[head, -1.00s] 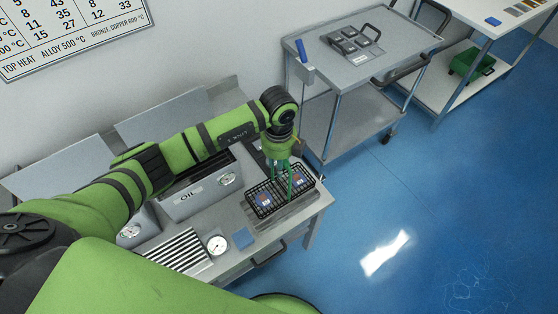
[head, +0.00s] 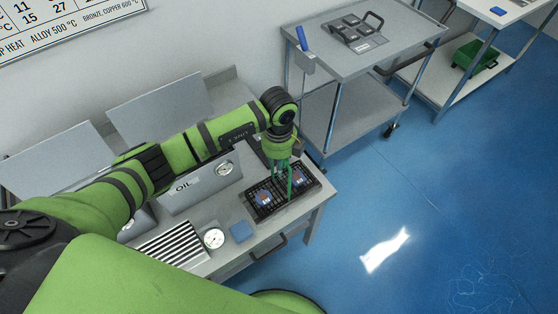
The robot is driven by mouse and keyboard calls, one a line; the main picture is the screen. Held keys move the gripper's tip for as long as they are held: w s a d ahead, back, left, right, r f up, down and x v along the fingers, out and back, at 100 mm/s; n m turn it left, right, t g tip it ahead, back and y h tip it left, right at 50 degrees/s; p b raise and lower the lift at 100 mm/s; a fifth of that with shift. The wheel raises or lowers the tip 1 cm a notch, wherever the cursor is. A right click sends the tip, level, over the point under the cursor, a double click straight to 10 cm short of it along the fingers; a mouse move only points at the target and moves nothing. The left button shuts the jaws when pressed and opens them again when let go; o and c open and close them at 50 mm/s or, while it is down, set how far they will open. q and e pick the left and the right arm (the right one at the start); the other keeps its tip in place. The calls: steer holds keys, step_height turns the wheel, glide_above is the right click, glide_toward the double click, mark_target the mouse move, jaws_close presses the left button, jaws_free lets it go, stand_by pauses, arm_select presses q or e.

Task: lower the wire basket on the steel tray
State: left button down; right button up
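The black wire basket (head: 278,197), with blue-and-brown round pieces inside, is level at the right end of the bench. My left gripper (head: 289,184) is above its middle, its thin green fingers reaching down; it appears shut on the basket's grip, though the contact is small and partly hidden. The steel tray (head: 292,208) lies directly beneath and is mostly covered by the basket. The basket looks down on it or very close; I cannot tell whether a thin gap is left. My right gripper is not in view.
An oil tank (head: 201,183) with a dial stands left of the basket. A steel trolley (head: 345,60) stands behind right.

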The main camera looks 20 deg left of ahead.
arm_select(q)
steer(key=shift+f, duration=0.25)
steer(key=c, duration=0.9)
jaws_free()
steer(key=shift+c, duration=0.2)
steer(key=shift+o, duration=0.4)
steer(key=shift+s, duration=0.1)
step_height(320, 180, up, 12)
steer(key=shift+r, duration=0.1)
